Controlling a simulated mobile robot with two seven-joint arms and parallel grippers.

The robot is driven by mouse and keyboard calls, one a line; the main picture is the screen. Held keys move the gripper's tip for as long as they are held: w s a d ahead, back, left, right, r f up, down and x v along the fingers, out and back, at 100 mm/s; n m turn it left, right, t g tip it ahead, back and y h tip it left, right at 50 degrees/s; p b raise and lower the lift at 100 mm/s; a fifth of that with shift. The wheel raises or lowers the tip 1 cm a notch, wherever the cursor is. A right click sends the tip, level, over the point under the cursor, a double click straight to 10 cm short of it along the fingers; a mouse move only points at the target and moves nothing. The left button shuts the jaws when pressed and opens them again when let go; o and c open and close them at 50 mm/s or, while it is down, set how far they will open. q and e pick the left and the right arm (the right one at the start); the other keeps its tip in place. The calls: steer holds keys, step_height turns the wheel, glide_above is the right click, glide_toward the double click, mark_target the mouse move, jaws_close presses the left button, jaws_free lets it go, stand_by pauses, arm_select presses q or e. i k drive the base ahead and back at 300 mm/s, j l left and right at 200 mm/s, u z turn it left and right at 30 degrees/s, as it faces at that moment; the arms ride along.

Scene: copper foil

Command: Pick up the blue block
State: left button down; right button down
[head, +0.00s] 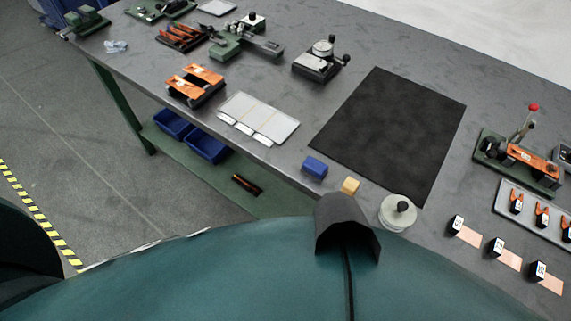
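The blue block (315,167) lies on the grey workbench (265,170), close to its front edge and just off the left corner of a black mat. A small yellow block (350,185) lies to its right, a short gap away. The blue block's top and front faces show, and nothing covers it. Neither of my grippers can be made out in the head view, so nothing is seen touching the block.
The black mat (390,130) is bare. A round white weight with a black knob (398,212) stands right of the yellow block. A white panel tray (258,117) lies to the left. Black blocks with copper strips (465,232) and a lever press (520,155) stand at right.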

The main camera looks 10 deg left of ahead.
mark_target(315, 169)
steer(key=z, duration=1.1)
steer(key=u, duration=1.1)
steer(key=k+z, duration=0.25)
steer(key=k+j+z, duration=0.1)
steer(key=z, duration=0.15)
steer(key=j+z, duration=0.15)
steer(key=z, duration=0.25)
steer(key=k+j+z, duration=0.1)
steer(key=z, duration=0.35)
